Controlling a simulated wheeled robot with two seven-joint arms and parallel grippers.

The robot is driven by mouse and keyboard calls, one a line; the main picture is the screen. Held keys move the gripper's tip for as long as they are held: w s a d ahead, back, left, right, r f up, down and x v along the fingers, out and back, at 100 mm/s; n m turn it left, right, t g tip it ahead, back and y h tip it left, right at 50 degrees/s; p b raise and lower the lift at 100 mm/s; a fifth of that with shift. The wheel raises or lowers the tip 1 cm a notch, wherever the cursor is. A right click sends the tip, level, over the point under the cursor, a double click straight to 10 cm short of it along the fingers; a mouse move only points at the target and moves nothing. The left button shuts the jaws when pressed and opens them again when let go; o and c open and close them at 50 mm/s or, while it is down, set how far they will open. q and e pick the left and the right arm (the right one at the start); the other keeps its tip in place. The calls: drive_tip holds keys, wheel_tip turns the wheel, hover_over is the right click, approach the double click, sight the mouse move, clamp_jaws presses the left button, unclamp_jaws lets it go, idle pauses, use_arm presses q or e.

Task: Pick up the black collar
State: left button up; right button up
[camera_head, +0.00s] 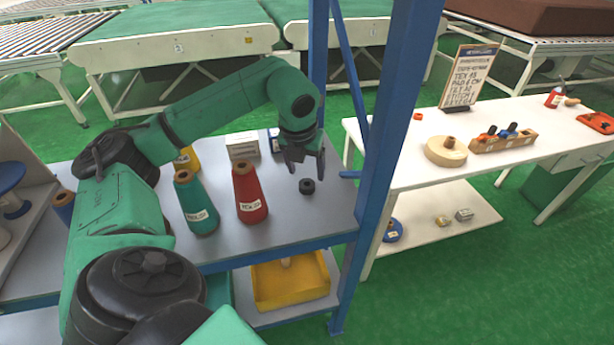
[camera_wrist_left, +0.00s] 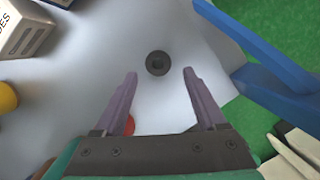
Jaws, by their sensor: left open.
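The black collar (camera_head: 307,186) is a small dark ring lying on the grey-blue shelf top (camera_head: 285,215), near its right end. It also shows in the left wrist view (camera_wrist_left: 158,63) as a round ring with a darker centre, on the pale surface. My left gripper (camera_head: 305,168) is open and above the collar, pointing down. In the left wrist view the left gripper's fingers (camera_wrist_left: 160,78) are apart, with the collar beyond the tips and between their lines. Nothing is between the fingers. My right gripper is not in view.
A red cone (camera_head: 250,192) and a green cone (camera_head: 195,203) stand left of the collar. A white box (camera_head: 243,146) stands behind. A blue rack post (camera_head: 385,140) rises close on the right. A white table (camera_head: 420,178) with a wooden disc stands beyond it.

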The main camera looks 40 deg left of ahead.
sight(308, 181)
use_arm(q)
drive_tip(key=b+x, duration=0.3)
drive_tip(key=x, duration=0.2)
drive_tip(key=shift+f, duration=0.3)
drive_tip(key=shift+w, duration=0.15)
drive_tip(key=shift+r, duration=0.1)
clamp_jaws()
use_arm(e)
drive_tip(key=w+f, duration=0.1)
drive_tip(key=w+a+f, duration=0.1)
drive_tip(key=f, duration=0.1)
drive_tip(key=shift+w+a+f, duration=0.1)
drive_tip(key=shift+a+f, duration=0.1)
use_arm(q)
drive_tip(key=shift+r, duration=0.1)
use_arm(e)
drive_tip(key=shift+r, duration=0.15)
